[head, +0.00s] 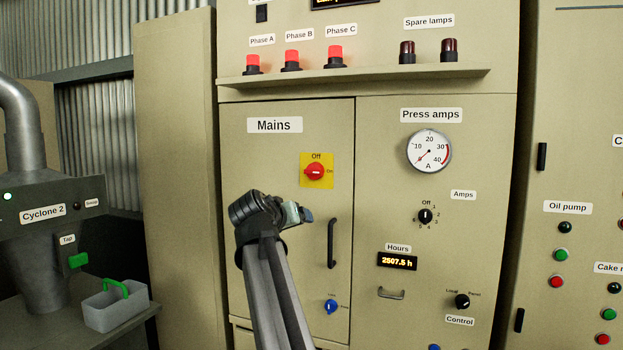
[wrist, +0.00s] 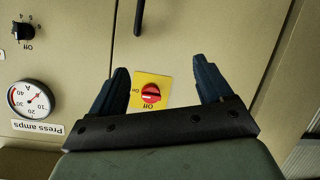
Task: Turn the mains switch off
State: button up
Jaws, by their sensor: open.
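The mains switch (head: 314,172) is a red rotary knob on a yellow plate, on the cabinet door under the "Mains" label. "Off" is marked above the knob and "On" to its right. The knob's grip lies about level, with its pale mark toward "On". The switch also shows, upside down, in the wrist view (wrist: 151,93), between my fingers as seen from there. My gripper (head: 303,214) is open and empty, below and slightly left of the switch in the head view. It appears apart from the switch, in front of the door; the exact gap is unclear.
A black door handle (head: 331,243) stands right of my gripper, and a blue knob (head: 331,307) is below. A shelf (head: 350,76) with red phase lamps juts out above. The Press amps dial (head: 429,151) and Amps selector (head: 426,216) are on the panel to the right.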

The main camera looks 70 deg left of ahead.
aim_at(312, 171)
jog(key=w+a+r+m+t+y, duration=0.25)
jog(key=a+r+m+t, duration=0.2)
jog(key=r, duration=0.55)
jog(key=shift+m+g, duration=0.35)
jog(key=shift+g, duration=0.1)
jog(key=x, duration=1.4)
jog(key=shift+s+a, duration=0.25)
jog(key=shift+c, duration=0.4)
jog(key=c, duration=1.3)
